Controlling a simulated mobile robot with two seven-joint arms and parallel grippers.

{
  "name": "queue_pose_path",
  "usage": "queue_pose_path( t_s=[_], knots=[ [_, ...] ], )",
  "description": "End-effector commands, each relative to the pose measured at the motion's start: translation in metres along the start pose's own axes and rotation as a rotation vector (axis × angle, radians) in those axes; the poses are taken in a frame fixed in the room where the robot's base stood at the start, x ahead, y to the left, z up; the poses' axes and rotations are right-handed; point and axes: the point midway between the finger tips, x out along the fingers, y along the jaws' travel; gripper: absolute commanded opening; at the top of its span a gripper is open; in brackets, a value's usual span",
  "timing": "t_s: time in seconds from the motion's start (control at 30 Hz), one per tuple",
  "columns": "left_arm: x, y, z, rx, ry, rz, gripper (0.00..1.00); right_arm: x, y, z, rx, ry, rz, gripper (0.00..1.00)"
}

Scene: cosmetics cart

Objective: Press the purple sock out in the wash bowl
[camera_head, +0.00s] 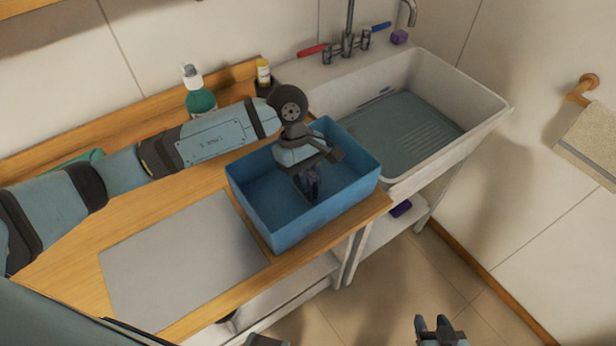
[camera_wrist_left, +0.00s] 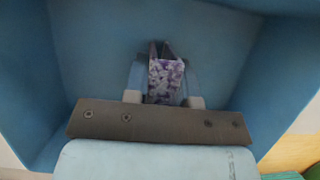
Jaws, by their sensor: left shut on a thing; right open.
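The blue wash bowl (camera_head: 290,231) stands on the wooden counter, left of the sink. My left gripper (camera_head: 308,182) reaches down inside the bowl and is shut on the purple sock (camera_wrist_left: 166,80). In the left wrist view the sock is a patterned purple and white piece between the fingers of my left gripper (camera_wrist_left: 166,92). Much of the sock is hidden by the fingers, and I cannot tell whether it touches the bowl floor. My right gripper (camera_head: 437,326) is open and empty at the bottom edge of the head view, away from the bowl.
A white sink (camera_head: 490,100) with a ribbed basin adjoins the bowl on the right. A green bottle (camera_head: 200,98) and a yellow-labelled bottle (camera_head: 263,74) stand behind my left arm. A grey mat (camera_head: 185,262) lies clear on the counter. A towel (camera_head: 592,140) hangs at right.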

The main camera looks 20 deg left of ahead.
Motion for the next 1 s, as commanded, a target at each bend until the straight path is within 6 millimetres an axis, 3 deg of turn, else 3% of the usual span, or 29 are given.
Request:
queue_pose_path(
  t_s=[1.0],
  knots=[
    [0.001,-0.0006,0.0,0.0,0.0,-0.003,0.02,0.0045,0.0001,0.0069,0.0,0.0,0.0,0.43]
  ],
)
